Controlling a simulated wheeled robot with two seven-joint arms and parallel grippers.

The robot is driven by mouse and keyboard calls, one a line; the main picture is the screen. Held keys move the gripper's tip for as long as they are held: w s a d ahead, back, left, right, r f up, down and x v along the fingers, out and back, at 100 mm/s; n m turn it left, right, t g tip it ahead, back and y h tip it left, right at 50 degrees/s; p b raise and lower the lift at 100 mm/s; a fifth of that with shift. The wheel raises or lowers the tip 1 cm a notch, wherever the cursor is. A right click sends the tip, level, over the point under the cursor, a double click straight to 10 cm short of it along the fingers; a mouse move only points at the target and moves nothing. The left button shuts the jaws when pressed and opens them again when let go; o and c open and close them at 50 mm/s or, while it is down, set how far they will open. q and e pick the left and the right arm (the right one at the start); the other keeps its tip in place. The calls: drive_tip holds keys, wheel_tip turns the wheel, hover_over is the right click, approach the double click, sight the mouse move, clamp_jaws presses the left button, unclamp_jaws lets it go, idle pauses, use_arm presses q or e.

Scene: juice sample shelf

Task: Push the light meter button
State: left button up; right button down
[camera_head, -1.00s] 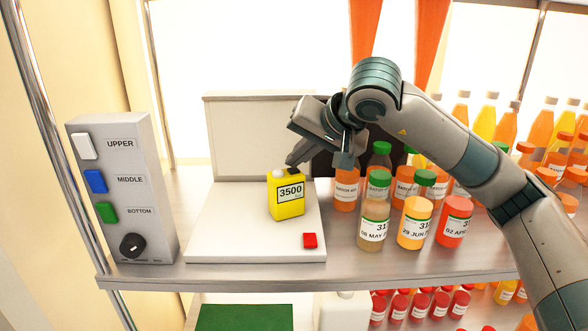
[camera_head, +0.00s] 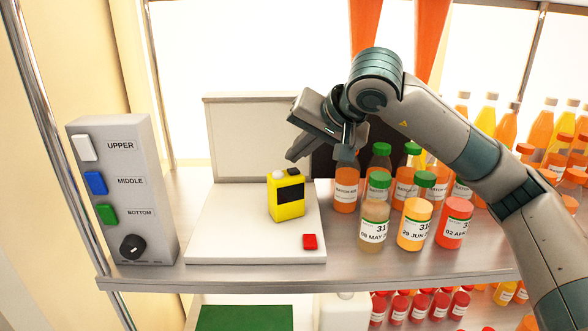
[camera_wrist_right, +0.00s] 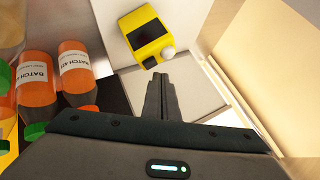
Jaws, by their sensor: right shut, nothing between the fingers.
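The yellow light meter (camera_head: 287,207) stands upright on the white platform (camera_head: 230,237) on the shelf. Its display is dark now. On its top are a white dome (camera_head: 278,174) and a black button (camera_head: 293,171). My right gripper (camera_head: 291,158) is above and just behind the meter, apart from it, with its fingers shut and empty. In the right wrist view the shut fingers (camera_wrist_right: 160,95) point toward the meter (camera_wrist_right: 146,38), with the black button (camera_wrist_right: 149,62) near the fingertips. My left gripper is not in view.
A grey control box (camera_head: 122,190) with white, blue and green buttons and a knob stands at left. A red button (camera_head: 310,242) is on the platform's front corner. Several juice bottles (camera_head: 374,215) crowd the right, under my right arm. A panel (camera_head: 250,135) stands behind.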

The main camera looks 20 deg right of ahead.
wheel_tip(320, 180, up, 6)
drive_tip(key=shift+p, duration=0.95)
drive_tip(key=shift+s+f, duration=0.15)
